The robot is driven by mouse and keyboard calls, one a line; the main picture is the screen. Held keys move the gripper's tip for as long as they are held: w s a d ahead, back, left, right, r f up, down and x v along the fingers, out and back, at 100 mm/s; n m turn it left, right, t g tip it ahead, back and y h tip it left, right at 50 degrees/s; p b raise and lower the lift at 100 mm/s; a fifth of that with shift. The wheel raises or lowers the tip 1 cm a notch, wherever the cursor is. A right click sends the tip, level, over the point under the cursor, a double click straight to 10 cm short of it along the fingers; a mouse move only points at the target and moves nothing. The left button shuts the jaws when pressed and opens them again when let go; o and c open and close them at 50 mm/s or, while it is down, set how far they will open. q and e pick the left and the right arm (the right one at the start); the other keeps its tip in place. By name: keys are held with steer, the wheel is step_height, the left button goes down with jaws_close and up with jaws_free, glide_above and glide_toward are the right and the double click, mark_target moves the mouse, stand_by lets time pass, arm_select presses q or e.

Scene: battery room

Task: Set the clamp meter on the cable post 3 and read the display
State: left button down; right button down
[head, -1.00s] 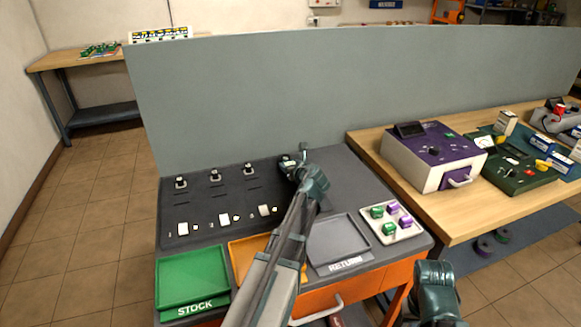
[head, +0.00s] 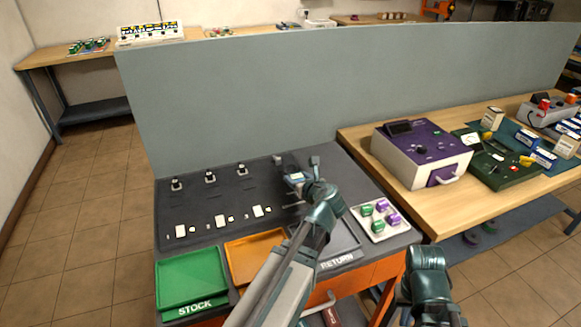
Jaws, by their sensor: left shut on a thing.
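Three small dark cable posts with pale tops stand in a row on the dark panel; the third from the left, post 3 (head: 242,169), is nearest my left gripper. My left gripper (head: 305,180) is shut on the clamp meter (head: 294,177), a small dark device with a bluish display face, held above the panel right of post 3 and apart from it. The display is too small to read. The gripper partly hides the meter and the panel behind it. My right gripper (head: 430,280) is low at the right, away from the panel; its fingers cannot be made out.
A green STOCK tray (head: 160,293), an orange tray (head: 232,257) and a grey RETURN tray (head: 343,260) lie along the front. A white tray (head: 407,233) holds green and purple blocks. A grey partition (head: 230,100) rises behind. A purple-topped instrument (head: 440,150) stands at right.

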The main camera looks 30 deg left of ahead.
arm_select(q)
steer(key=shift+s+d+r, duration=0.15)
steer(key=shift+s+d, duration=0.7)
steer(key=shift+d, duration=0.15)
steer(key=a, duration=0.3)
steer(key=w+a+p, duration=0.1)
steer(key=a, duration=0.7)
steer(key=shift+w+a+r, duration=0.15)
steer(key=shift+r, duration=0.15)
steer(key=a, duration=0.6)
steer(key=s+a+r+p, duration=0.1)
steer(key=a, duration=0.2)
steer(key=shift+s+a+r, duration=0.1)
steer(key=shift+a, duration=0.25)
step_height(320, 180, down, 6)
steer(key=b, duration=0.5)
steer(key=shift+r+b, duration=0.15)
steer(key=shift+b, duration=0.25)
steer(key=shift+f+b, duration=0.5)
steer(key=shift+f, duration=0.05)
steer(key=shift+c, duration=2.4)
jaws_free()
